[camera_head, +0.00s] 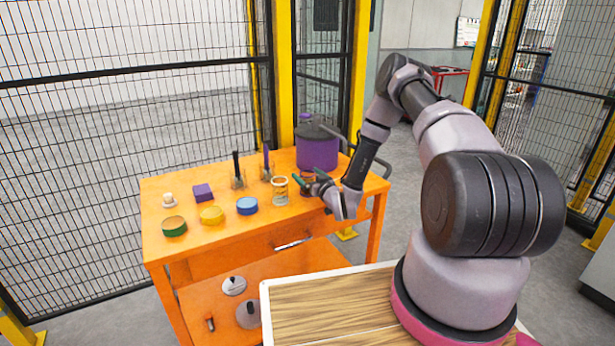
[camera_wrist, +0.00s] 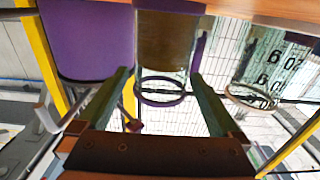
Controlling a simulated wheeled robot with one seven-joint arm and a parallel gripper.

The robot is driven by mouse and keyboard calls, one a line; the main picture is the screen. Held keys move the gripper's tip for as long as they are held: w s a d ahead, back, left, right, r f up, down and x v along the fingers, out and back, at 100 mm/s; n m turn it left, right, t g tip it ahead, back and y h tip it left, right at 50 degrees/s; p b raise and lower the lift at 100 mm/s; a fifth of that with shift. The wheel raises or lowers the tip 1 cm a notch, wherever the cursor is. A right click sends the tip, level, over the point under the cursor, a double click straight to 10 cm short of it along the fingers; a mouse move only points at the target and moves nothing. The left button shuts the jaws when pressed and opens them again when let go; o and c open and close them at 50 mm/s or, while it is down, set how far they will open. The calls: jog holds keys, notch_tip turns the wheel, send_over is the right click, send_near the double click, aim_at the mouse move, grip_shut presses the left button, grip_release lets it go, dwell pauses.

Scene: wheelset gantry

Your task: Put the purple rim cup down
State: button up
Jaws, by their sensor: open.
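The purple rim cup (camera_wrist: 160,92) is see-through, and its purple rim shows in the wrist view, which is upside down. It appears to stand upright on the orange table (camera_head: 155,225), near the right end. My gripper (camera_head: 308,182) is open. Its two fingers are on either side of the cup in the wrist view (camera_wrist: 161,80), with gaps visible near the rim. In the head view the cup is mostly hidden by my gripper.
A yellow-rimmed glass (camera_head: 280,188) stands close left of my gripper. A large purple pot (camera_head: 318,152) is just behind. A blue tin (camera_head: 247,206), yellow tin (camera_head: 212,215), green tin (camera_head: 174,227) and purple block (camera_head: 203,193) stand farther left.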

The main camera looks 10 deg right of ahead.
jog(key=v, duration=1.2)
jog(key=w+d+r+g+h, duration=0.1)
jog(key=w+d+r+g, duration=0.15)
jog(key=r, duration=0.35)
jog(key=w+d+r+g+h, duration=0.1)
jog(key=w+d+r, duration=0.1)
jog(key=w+r, duration=0.3)
jog(key=s+d+r+m+g+h, duration=0.15)
jog(key=s+r, duration=0.35)
jog(key=r, duration=0.5)
jog(key=s+d+r+m+g+h, duration=0.15)
jog(key=s+r, duration=0.35)
jog(key=r, duration=0.5)
jog(key=s+a+r+m+g, duration=0.1)
jog(key=s+r, duration=0.3)
jog(key=s, duration=0.4)
jog(key=s+a+r+m+g+y, duration=0.1)
jog(key=s+r, duration=0.3)
jog(key=s, duration=0.5)
jog(key=s+a+r+m+g, duration=0.1)
jog(key=s+a+r+m, duration=0.1)
jog(key=s, duration=0.7)
jog(key=shift+s+a+r+m+g+y, duration=0.2)
jog(key=shift+a+r+m+g+y, duration=0.15)
jog(key=shift+a+r, duration=0.5)
jog(key=shift+d+r, duration=0.1)
jog(key=shift+d, duration=0.05)
